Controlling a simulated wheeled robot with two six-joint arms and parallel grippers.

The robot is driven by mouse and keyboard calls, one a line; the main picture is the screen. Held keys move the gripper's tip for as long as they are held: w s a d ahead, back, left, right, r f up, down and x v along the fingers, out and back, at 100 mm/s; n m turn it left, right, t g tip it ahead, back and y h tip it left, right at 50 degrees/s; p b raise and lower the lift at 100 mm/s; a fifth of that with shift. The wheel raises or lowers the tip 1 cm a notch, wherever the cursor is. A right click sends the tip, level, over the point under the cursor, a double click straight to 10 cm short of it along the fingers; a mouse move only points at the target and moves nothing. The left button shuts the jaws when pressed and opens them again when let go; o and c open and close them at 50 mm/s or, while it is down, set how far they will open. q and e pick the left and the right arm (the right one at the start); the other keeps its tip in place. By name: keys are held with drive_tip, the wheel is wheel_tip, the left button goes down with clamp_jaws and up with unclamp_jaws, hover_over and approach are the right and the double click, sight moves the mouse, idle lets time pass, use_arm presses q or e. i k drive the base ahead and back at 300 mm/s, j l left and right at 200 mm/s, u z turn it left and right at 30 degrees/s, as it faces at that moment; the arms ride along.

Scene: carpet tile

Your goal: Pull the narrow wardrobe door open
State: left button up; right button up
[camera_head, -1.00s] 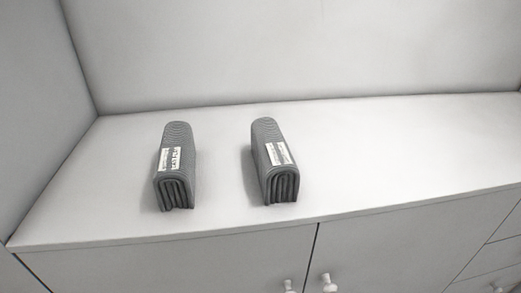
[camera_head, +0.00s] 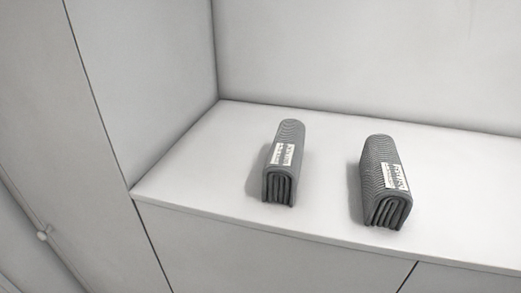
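A tall pale wardrobe front (camera_head: 70,130) fills the left side of the head view and appears closed. A small round white knob (camera_head: 42,236) sits by a slanting seam at its lower left; I cannot tell which panel bears it. The lower part of the front is cut off by the frame. Neither my left nor my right gripper is in view.
Right of the tall front is a white shelf top (camera_head: 210,165) with two folded grey, labelled textiles, a left one (camera_head: 287,150) and a right one (camera_head: 380,170). Cabinet fronts (camera_head: 270,262) lie below the shelf edge. The shelf between the textiles is clear.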

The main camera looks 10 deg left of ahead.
sight(56, 149)
drive_tip(key=l+u, duration=0.2)
drive_tip(key=u, duration=1.65)
drive_tip(key=i+l, duration=0.05)
